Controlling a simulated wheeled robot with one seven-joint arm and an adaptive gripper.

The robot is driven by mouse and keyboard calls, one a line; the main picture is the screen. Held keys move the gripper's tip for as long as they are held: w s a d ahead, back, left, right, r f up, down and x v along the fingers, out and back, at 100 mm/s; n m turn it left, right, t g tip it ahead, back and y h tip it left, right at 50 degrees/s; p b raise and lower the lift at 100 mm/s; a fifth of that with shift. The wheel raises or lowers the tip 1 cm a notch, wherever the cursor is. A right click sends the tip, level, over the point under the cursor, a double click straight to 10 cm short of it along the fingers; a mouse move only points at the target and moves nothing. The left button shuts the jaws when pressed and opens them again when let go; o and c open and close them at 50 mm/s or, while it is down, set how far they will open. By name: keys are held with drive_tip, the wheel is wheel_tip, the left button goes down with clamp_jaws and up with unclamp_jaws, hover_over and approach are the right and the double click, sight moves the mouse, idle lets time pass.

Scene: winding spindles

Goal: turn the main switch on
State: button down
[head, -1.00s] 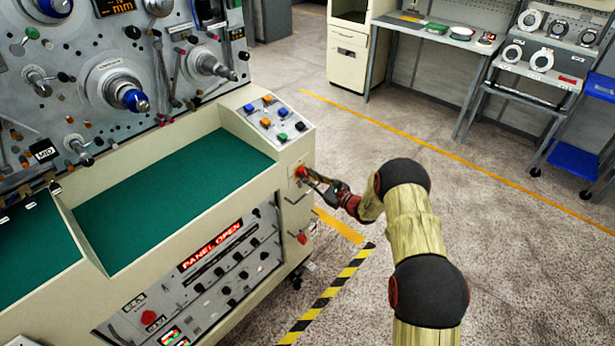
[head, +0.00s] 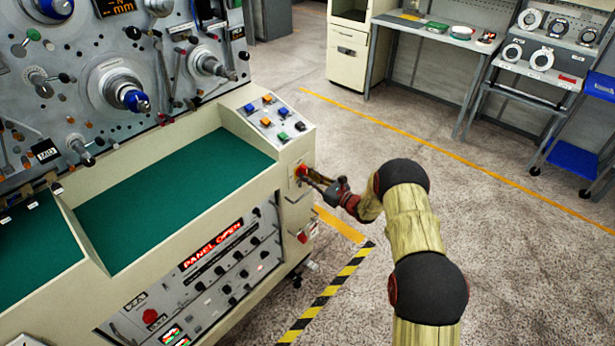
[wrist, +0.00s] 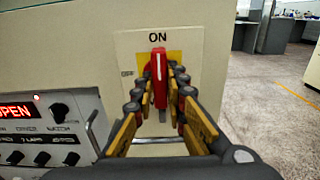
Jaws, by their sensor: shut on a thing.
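The main switch has a red handle (wrist: 158,62) on a cream and yellow plate (wrist: 190,42) marked ON at its top. In the wrist view the handle stands upright, its white line pointing up at the word ON. In the head view the switch (head: 300,170) is a small red spot on the end face of the cream machine. My gripper (head: 310,178) reaches it from the right. In the wrist view its fingers (wrist: 159,76) are closed around the handle, one on each side. The lower part of the handle is partly hidden between the fingers.
Another red knob (head: 302,237) sits lower on the same end face. A sloped button box (head: 268,118) is above the switch. A lit PANEL OPEN panel (head: 215,250) is on the machine's front. Open floor (head: 480,220) lies to the right.

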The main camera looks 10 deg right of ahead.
drive_tip(key=shift+f, duration=0.15)
drive_tip(key=c, duration=1.9)
unclamp_jaws()
drive_tip(key=shift+o, duration=0.5)
drive_tip(key=v, duration=1.2)
